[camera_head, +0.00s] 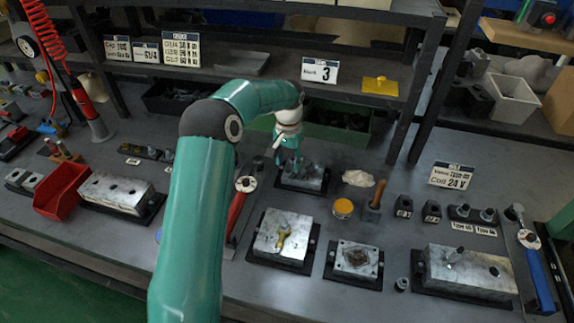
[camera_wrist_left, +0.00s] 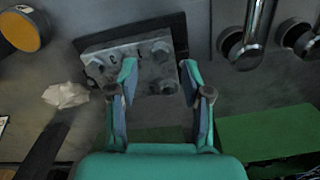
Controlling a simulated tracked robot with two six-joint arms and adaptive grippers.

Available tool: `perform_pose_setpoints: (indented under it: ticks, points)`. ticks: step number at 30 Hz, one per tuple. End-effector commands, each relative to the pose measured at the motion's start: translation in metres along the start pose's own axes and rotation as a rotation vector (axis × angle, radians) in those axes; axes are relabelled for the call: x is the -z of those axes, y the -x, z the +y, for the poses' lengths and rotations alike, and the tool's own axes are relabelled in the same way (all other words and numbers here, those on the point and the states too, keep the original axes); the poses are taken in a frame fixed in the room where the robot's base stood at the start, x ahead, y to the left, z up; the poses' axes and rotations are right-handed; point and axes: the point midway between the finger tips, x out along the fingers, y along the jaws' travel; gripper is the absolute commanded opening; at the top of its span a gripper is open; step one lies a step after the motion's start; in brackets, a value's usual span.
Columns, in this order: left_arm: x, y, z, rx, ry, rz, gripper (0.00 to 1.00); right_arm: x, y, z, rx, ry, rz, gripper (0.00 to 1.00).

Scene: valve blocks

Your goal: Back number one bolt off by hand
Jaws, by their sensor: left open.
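A grey metal block (camera_head: 304,177) on a dark base stands behind the middle of the bench; it also shows in the left wrist view (camera_wrist_left: 132,54). Several bolts stand in its top, including one at the far right corner (camera_wrist_left: 161,49) and one nearer my fingers (camera_wrist_left: 164,87). I cannot read which is number one. My left gripper (camera_head: 287,158) is over the block, pointing down. In the wrist view (camera_wrist_left: 157,74) its two fingers are open and apart, with nothing clearly between them. Whether they touch the block I cannot tell. My right gripper is out of view.
A crumpled white cloth (camera_head: 358,178), a yellow-topped round tin (camera_head: 343,208) and a brown-handled tool (camera_head: 376,196) lie right of the block. A green bin (camera_head: 340,128) is behind it. A torque wrench with a red handle (camera_head: 237,212) lies left. More blocks stand in front.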

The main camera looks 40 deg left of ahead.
Motion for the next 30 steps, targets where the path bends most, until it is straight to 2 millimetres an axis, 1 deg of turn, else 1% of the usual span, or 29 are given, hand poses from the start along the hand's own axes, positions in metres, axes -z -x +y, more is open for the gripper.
perform_pose_setpoints:
  ticks: [1, 3, 7, 11, 17, 20, 24, 26, 30]
  points:
    - [-0.001, -0.007, 0.0, 0.0, -0.001, -0.004, 0.49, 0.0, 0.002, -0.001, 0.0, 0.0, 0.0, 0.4]
    - [0.0, -0.015, 0.0, 0.0, -0.001, -0.002, 0.49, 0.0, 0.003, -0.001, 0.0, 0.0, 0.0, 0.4]
    - [0.0, -0.024, 0.0, 0.001, 0.0, -0.001, 0.49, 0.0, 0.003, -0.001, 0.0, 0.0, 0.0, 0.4]
    - [0.0, -0.027, 0.0, 0.001, 0.0, -0.001, 0.49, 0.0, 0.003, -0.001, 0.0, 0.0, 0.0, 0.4]
    - [0.0, -0.027, 0.0, 0.001, 0.0, 0.0, 0.49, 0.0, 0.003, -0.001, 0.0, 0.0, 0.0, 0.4]
    - [0.0, -0.027, 0.0, 0.001, 0.0, 0.0, 0.34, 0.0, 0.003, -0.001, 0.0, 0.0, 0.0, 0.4]
    - [0.0, -0.026, -0.001, 0.001, 0.001, 0.0, 0.11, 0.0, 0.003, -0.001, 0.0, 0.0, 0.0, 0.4]
    - [0.0, -0.026, -0.001, 0.001, 0.001, 0.0, 0.01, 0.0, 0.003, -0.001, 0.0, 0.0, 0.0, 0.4]
    - [0.0, -0.027, -0.001, 0.001, 0.002, 0.0, 0.0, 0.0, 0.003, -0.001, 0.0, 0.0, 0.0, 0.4]
